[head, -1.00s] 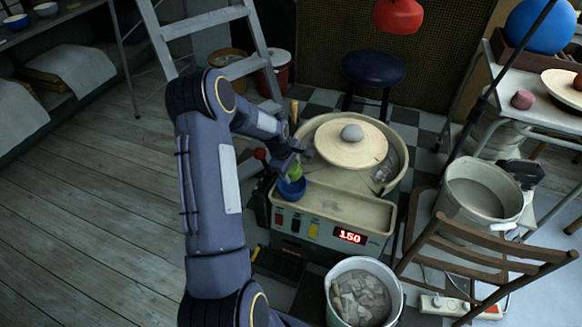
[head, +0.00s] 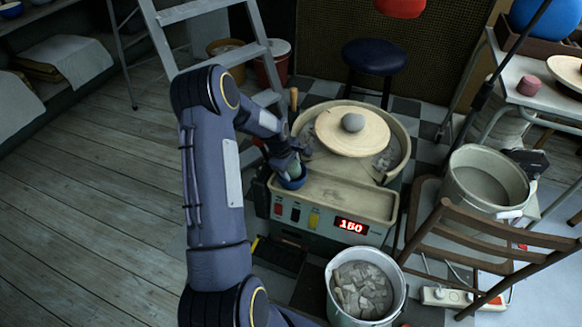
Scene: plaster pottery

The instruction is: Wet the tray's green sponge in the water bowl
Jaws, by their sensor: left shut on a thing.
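The blue water bowl (head: 292,184) sits at the left end of the pottery wheel's tray (head: 345,204). My left gripper (head: 294,166) is right above the bowl, pointing down, shut on the green sponge (head: 294,172). Only a small dull green part of the sponge shows between the fingers and the bowl. The sponge is low, at or inside the bowl's rim. The water is hidden by the gripper and sponge. My right gripper is not in view.
A bucket of clay scraps (head: 364,290) and a wooden chair (head: 480,245) are in front and right.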

